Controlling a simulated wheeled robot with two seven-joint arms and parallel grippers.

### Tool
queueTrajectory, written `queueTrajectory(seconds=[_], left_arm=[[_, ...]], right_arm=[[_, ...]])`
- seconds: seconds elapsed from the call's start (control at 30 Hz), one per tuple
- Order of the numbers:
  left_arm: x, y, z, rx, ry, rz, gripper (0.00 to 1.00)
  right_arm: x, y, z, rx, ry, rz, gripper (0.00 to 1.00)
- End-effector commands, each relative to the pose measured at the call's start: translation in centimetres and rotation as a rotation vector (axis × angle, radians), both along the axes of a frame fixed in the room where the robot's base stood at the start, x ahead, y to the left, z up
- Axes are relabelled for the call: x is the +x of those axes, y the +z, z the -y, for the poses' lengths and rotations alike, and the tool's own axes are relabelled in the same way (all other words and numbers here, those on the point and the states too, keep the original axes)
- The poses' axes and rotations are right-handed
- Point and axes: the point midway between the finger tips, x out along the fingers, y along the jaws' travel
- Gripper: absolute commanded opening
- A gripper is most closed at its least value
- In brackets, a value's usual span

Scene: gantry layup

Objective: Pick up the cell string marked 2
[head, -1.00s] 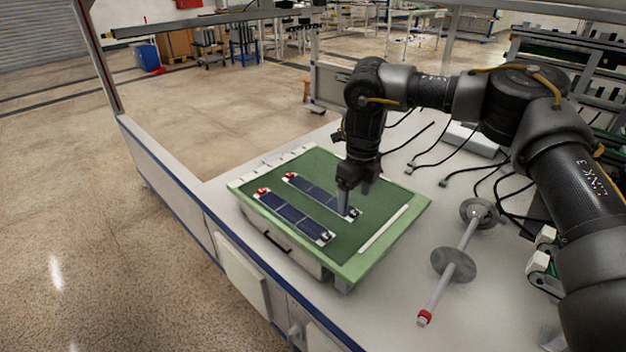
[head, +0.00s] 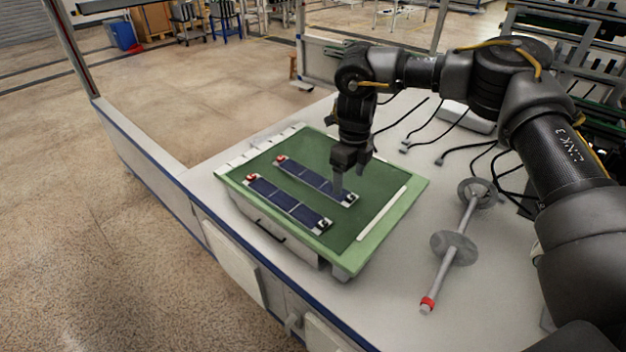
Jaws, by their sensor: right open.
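Two dark blue cell strings lie side by side on the green mat of a tray (head: 349,263). The near string (head: 287,206) and the far string (head: 310,178) each have a red-and-white piece at the left end and a small dark-and-white piece at the right end. I cannot read a number 2 on either one. My right gripper (head: 337,186) is open and points down over the right half of the far string, hiding a little of it. I cannot tell whether its fingers touch the string. My left gripper is not in view.
A white strip (head: 382,214) lies on the mat's right side. A grey rod with two discs (head: 455,246) and a red end lies on the white table to the right. Black cables (head: 431,126) lie behind the tray.

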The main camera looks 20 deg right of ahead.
Motion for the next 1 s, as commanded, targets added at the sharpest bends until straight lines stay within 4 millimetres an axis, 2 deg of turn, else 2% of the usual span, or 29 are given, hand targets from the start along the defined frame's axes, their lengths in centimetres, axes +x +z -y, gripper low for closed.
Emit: queueTrajectory(seconds=[0.07, 0.4, 0.7, 1.0], left_arm=[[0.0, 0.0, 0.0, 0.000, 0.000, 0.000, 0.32], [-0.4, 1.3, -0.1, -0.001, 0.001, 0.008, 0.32], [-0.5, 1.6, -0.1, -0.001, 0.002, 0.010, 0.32], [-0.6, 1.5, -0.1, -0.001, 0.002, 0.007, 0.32]], right_arm=[[0.0, -0.3, 0.0, -0.001, 0.001, -0.001, 0.75], [-0.5, -4.7, 0.4, -0.001, 0.001, -0.002, 0.75], [-0.5, -5.2, 0.4, -0.001, 0.001, -0.001, 0.75], [-0.5, -5.1, 0.4, 0.000, 0.001, 0.000, 0.37]])
